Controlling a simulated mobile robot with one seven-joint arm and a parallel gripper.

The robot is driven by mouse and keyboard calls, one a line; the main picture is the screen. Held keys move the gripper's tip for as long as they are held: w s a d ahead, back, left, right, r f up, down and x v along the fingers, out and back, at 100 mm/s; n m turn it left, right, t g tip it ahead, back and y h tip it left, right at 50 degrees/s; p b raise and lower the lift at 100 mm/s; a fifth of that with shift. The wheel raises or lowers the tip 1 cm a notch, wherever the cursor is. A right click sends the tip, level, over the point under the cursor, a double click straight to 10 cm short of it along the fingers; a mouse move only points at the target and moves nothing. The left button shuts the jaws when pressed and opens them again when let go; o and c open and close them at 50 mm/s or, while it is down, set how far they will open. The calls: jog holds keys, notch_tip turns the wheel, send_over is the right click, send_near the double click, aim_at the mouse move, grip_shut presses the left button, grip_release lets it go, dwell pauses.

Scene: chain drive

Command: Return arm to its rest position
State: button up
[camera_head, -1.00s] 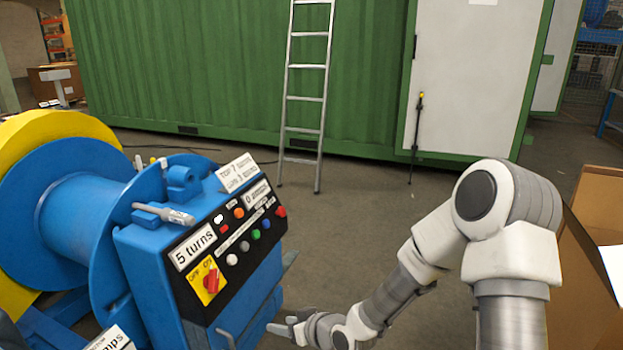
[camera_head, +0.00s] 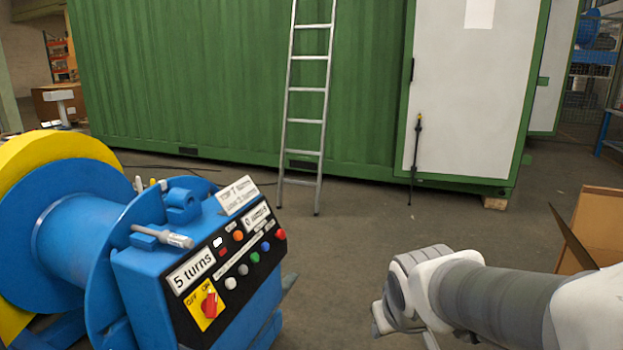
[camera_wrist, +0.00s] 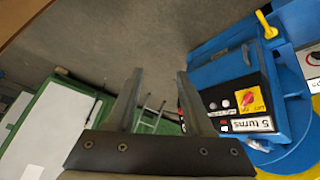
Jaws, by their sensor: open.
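My arm shows in the head view at the lower right, its grey and white links folded low over the floor. In that view the fingers are out of sight. My gripper (camera_wrist: 158,105) shows in the wrist view with its two grey fingers apart and nothing between them. The blue machine with the control panel (camera_head: 230,260) stands to the left of my arm in the head view, with floor between them. In the wrist view the same control panel (camera_wrist: 232,105) lies to the right of the fingers.
A blue and yellow drum (camera_head: 70,220) stands at the far left. A ladder (camera_head: 307,100) leans on a green container (camera_head: 190,80) at the back. A cardboard box (camera_head: 598,225) stands at the right, near my arm. The middle floor (camera_head: 350,245) is clear.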

jog(key=s+r+m, duration=0.1)
jog(key=s+r, duration=0.2)
jog(key=s, duration=0.3)
jog(key=s+r+m, duration=0.1)
jog(key=s+r, duration=0.2)
jog(key=s, duration=0.4)
notch_tip(320, 180, up, 18)
jog(key=p, duration=1.9)
jog(key=shift+w+d+g+y, duration=0.2)
jog(key=shift+d+g+y, duration=0.2)
jog(key=shift+d, duration=0.05)
